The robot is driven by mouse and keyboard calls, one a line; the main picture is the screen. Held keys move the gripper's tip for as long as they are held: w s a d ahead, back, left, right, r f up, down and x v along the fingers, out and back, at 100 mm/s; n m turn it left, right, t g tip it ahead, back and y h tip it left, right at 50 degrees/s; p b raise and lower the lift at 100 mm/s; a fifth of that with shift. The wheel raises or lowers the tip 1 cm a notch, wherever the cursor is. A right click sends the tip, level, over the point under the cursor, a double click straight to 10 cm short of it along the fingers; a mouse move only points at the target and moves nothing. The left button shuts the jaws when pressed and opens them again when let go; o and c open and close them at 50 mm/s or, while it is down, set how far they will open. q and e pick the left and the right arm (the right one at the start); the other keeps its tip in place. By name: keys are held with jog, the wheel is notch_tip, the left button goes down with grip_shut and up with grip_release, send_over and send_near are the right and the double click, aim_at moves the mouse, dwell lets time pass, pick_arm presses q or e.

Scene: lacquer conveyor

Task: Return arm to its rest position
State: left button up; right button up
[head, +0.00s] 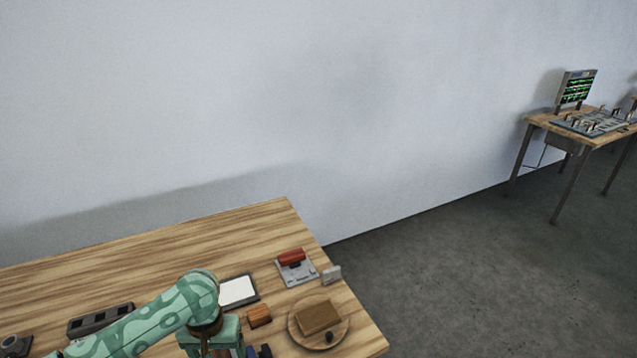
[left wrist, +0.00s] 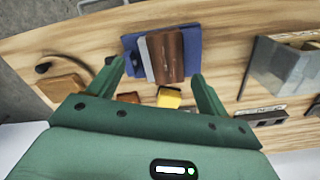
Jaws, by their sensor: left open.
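My left arm (head: 150,328), green with a camouflage pattern, comes in from the left at the bottom of the head view. Its wrist and green hand hang over the table; its fingertips are not clear there. In the left wrist view my left gripper (left wrist: 158,70) is open, its two green fingers spread wide. Past the fingertips a brown and grey block (left wrist: 168,56) lies on a blue base (left wrist: 190,42); I see no grip on it. My right gripper is in neither view.
The wooden table (head: 200,245) holds a round board (head: 297,335) with a brown block (head: 317,317), an orange block (head: 259,315), a white-faced panel (head: 238,291), a red-topped device (head: 292,258) and a dark slotted holder (head: 98,320). The table's back left is bare. Another table (head: 545,121) stands far right.

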pick_arm(q)
jog(key=s+d+m+t+h, duration=0.1)
jog(key=s+d+m+t, duration=0.45)
jog(key=s+d, duration=0.2)
jog(key=s+a+r+m+t+y, duration=0.1)
jog(key=s+a+r+y, duration=0.3)
jog(key=a, duration=0.4)
jog(key=s+a+r+m+t+y, duration=0.1)
jog(key=s+a+r+y, duration=0.1)
jog(key=s+a+r, duration=0.35)
jog(key=s+d+f+g+h+b, duration=0.1)
jog(key=s+f+g+h+b, duration=0.15)
jog(key=f, duration=1.45)
jog(key=s+d+f+g+h+b, duration=0.1)
jog(key=s+f+b, duration=0.2)
jog(key=f, duration=1.5)
jog(key=s+f+n+g+h+b, duration=0.1)
jog(key=s+f+n+g+b, duration=0.2)
jog(key=s+f, duration=1.5)
jog(key=shift+s+b, duration=0.35)
jog(key=shift+s, duration=0.35)
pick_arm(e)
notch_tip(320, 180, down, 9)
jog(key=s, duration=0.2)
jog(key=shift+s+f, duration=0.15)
